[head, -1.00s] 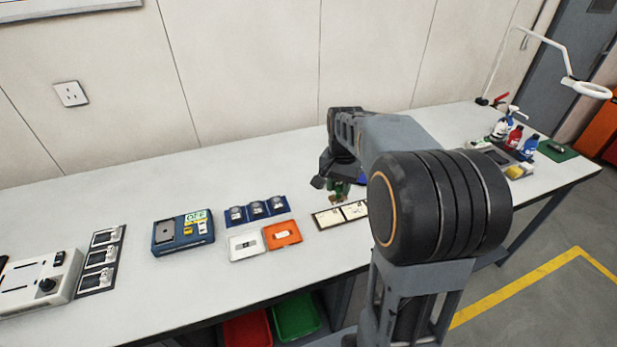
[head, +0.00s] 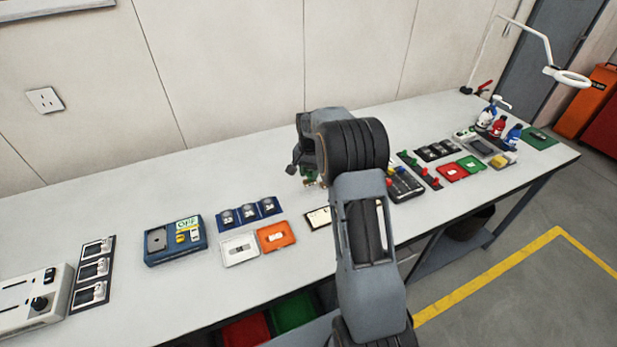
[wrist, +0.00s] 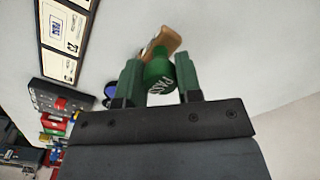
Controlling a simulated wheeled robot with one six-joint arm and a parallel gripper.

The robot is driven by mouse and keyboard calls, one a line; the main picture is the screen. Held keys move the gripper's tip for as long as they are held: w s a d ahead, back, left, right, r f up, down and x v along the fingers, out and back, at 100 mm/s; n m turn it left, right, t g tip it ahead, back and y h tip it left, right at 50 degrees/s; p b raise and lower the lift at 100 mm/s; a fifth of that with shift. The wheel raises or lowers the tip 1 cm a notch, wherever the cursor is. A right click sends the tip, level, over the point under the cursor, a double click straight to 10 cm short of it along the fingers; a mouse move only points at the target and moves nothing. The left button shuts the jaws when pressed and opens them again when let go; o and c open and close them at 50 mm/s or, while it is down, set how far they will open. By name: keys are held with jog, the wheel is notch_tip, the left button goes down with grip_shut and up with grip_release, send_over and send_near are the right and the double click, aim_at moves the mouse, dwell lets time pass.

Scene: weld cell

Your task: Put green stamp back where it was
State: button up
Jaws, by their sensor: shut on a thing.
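My gripper (wrist: 159,78) is shut on the green stamp (wrist: 157,84) in the wrist view. The stamp has a green round handle with white letters, partly readable as "PAS", and a tan base pointing away from the fingers. In the head view, my gripper (head: 309,181) is above the bench behind the printed cards (head: 318,216), and the stamp is small and partly hidden there. A dark rack (head: 404,186) with blue, yellow and red tops stands to the right of my arm. It seems to show also at the left of the wrist view (wrist: 58,97).
An orange tray (head: 275,236), a white tray (head: 239,249) and a blue holder (head: 250,213) lie left of the cards. Red and green trays (head: 453,172) and bottles (head: 497,125) stand to the right. The bench behind the holder is clear.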

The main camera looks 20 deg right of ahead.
aim_at(309, 179)
jog(key=shift+w+f, duration=0.35)
jog(key=shift+f, duration=0.05)
notch_tip(309, 179, down, 3)
jog(key=shift+r+p, duration=0.1)
jog(key=shift+p, duration=0.6)
jog(key=shift+f, duration=0.2)
jog(key=shift+f, duration=0.1)
jog(key=shift+f+b, duration=0.15)
jog(key=shift+b, duration=0.15)
jog(key=o, duration=0.8)
